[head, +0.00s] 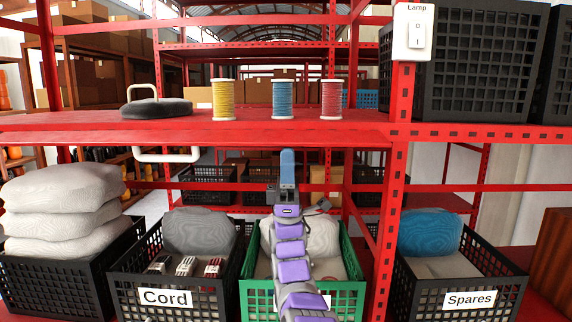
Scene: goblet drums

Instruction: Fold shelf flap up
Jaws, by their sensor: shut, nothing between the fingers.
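The red upper shelf (60,124) spans the view. A white handle (166,155) hangs below its front edge at the left. I cannot clearly tell a separate flap from the shelf board. My gripper (287,163) is shut and empty, with its blue fingertips pointing up. In the picture it is just below the shelf's front edge, to the right of the white handle and apart from it. My purple and grey arm covers part of the green crate (352,287).
On the shelf stand yellow (223,100), blue (282,99) and red (331,99) spools and a dark disc (157,108) with a cream handle. Below are black Cord (126,284) and Spares (508,289) crates. A red post (388,210) stands right of my arm.

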